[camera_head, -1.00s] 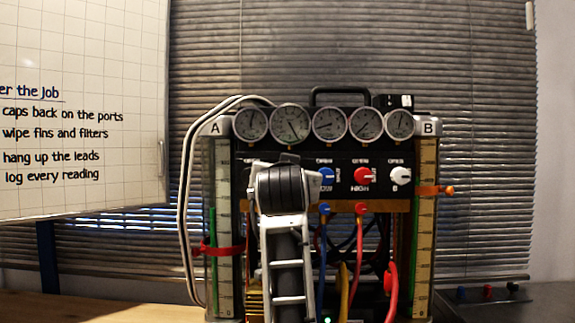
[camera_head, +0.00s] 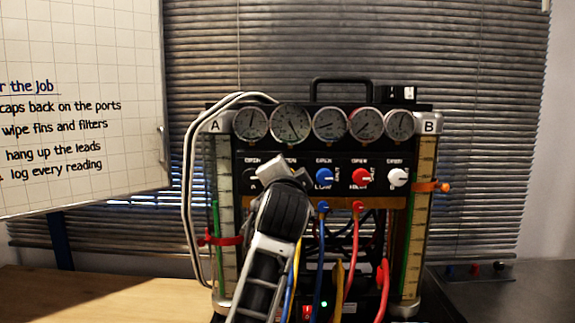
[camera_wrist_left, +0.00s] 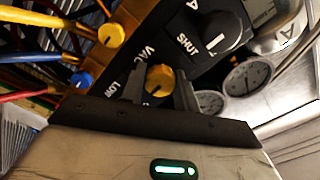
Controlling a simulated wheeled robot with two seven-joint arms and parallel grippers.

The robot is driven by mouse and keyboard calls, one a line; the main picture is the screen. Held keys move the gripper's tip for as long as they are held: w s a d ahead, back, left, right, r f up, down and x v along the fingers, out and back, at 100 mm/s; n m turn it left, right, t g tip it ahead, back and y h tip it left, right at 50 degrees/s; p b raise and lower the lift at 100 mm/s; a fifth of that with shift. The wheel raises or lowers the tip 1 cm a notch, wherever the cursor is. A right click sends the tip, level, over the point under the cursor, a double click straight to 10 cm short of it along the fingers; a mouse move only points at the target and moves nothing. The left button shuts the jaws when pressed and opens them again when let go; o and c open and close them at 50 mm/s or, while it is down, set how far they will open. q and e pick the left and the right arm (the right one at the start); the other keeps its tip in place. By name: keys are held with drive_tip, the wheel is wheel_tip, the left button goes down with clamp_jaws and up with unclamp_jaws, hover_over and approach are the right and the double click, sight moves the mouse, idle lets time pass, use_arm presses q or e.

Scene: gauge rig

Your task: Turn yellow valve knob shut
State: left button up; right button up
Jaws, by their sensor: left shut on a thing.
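The yellow valve knob (camera_wrist_left: 158,79), by the label VAC, sits between the two fingers of my left gripper (camera_wrist_left: 160,88) in the left wrist view. The fingers are shut on its sides, and a dark pointer mark shows on its face. In the head view my left gripper (camera_head: 290,172) is at the panel of the gauge rig (camera_head: 415,160), left of the blue knob (camera_head: 324,175), and hides the yellow knob. My right gripper is not in view.
A black knob (camera_wrist_left: 195,30) marked SHUT is close beside my fingers. A yellow hose plug (camera_wrist_left: 112,35) and blue plug (camera_wrist_left: 80,80) are also near. Red (camera_head: 361,177) and white (camera_head: 398,177) knobs stand to the right. Round gauges (camera_head: 330,124) line the top.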

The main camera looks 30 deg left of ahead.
use_arm(q)
drive_tip(key=shift+m+p, duration=0.4)
drive_tip(key=shift+m, duration=0.2)
drive_tip(key=o, duration=1)
drive_tip(key=shift+c, duration=0.2)
drive_tip(key=shift+d, duration=0.1)
drive_tip(key=b+v, duration=0.2)
drive_tip(key=v, duration=1.4)
